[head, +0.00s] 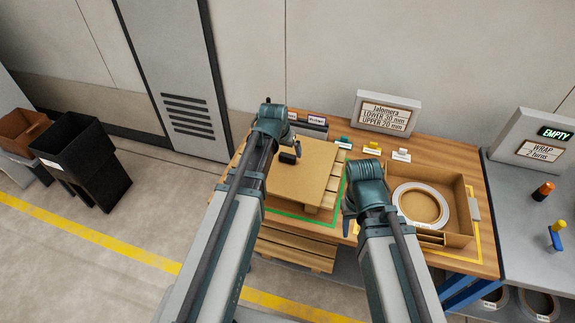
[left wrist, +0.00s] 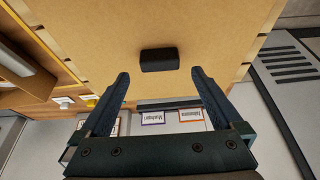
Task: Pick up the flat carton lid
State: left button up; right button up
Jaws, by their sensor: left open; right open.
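The flat carton lid (head: 312,178) is a brown square sheet lying on a wooden pallet on the bench, with a small black block handle (head: 287,158) on top. In the left wrist view the lid (left wrist: 215,30) fills the upper part, and the handle (left wrist: 159,60) sits just beyond my fingertips. My left gripper (left wrist: 160,75) is open and empty, its two fingers apart and lined up either side of the handle; it does not hold it. My right gripper (head: 349,222) is open, between the lid and the carton, its fingers partly hidden by its wrist.
An open carton (head: 461,231) holding a pale ring coil (head: 400,194) stands right of the lid. Small coloured blocks and a sign (head: 385,114) stand at the back. A grey side table (head: 525,190) with an orange and a blue tool is at far right.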

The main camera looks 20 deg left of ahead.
aim_at(287, 156)
pick_arm(q)
jog(key=b+x, duration=0.4)
jog(key=x, duration=0.1)
jog(key=shift+s+f+b, duration=0.15)
jog(key=shift+f+b, duration=0.05)
jog(key=shift+b, duration=0.15)
jog(key=shift+r, duration=0.15)
pick_arm(e)
notch_tip(287, 156, down, 5)
jog(key=shift+r, duration=0.1)
pick_arm(q)
jog(key=shift+c, duration=0.4)
jog(key=c, duration=1.2)
jog(key=shift+r, duration=0.15)
pick_arm(e)
jog(key=shift+r, duration=0.15)
